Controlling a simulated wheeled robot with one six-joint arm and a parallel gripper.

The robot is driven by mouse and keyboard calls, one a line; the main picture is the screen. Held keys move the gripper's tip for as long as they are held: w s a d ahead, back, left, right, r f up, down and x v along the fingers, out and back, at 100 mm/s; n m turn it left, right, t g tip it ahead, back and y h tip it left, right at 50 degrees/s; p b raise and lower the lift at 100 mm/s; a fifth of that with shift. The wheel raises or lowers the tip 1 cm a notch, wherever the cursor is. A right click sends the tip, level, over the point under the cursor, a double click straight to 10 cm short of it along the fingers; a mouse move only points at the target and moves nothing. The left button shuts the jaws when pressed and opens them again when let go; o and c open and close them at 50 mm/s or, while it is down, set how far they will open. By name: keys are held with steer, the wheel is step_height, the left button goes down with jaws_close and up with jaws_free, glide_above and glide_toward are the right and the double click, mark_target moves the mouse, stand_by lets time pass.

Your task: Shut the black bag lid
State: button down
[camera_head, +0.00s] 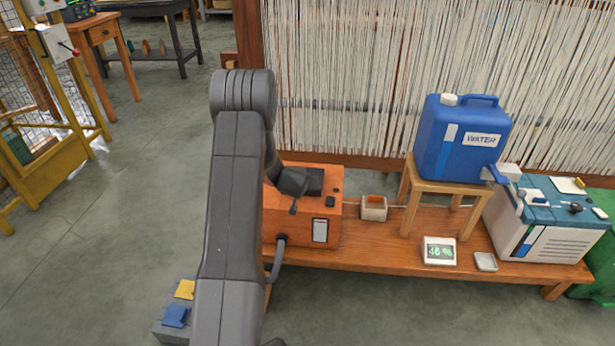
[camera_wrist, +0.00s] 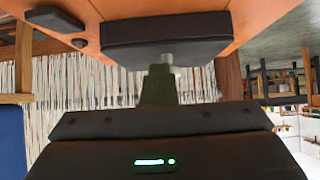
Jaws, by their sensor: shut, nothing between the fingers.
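An orange box-like unit (camera_head: 325,222) stands at the left end of the low wooden bench. A flat black piece (camera_head: 315,181) sits on its top; it is the likeliest black bag lid, but I cannot tell for sure. In the wrist view a thick black slab (camera_wrist: 165,35) lies against the orange surface (camera_wrist: 250,15). My gripper (camera_wrist: 163,72) is shut and empty, its fingertips close to the slab's edge. I cannot tell whether they touch it.
A blue water canister (camera_head: 465,140) stands on a wooden stool (camera_head: 410,200). A loom with pale threads (camera_head: 350,80) stands behind.

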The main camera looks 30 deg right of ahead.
steer(key=shift+s+a+f+b, duration=0.15)
steer(key=shift+f+b, duration=0.5)
steer(key=shift+f, duration=0.15)
steer(key=shift+s+a+f+b, duration=0.1)
steer(key=shift+a+f+b, duration=0.05)
steer(key=shift+f+b, duration=0.55)
steer(key=shift+s+a+f+b, duration=0.2)
steer(key=shift+s+f+b, duration=0.15)
steer(key=shift+f, duration=0.15)
step_height(320, 180, up, 6)
steer(key=shift+d+f+p, duration=0.1)
steer(key=shift+p, duration=0.9)
glide_toward(302, 201)
steer(key=shift+s+a+r, duration=0.25)
steer(key=shift+r, duration=0.05)
steer(key=shift+w, duration=0.1)
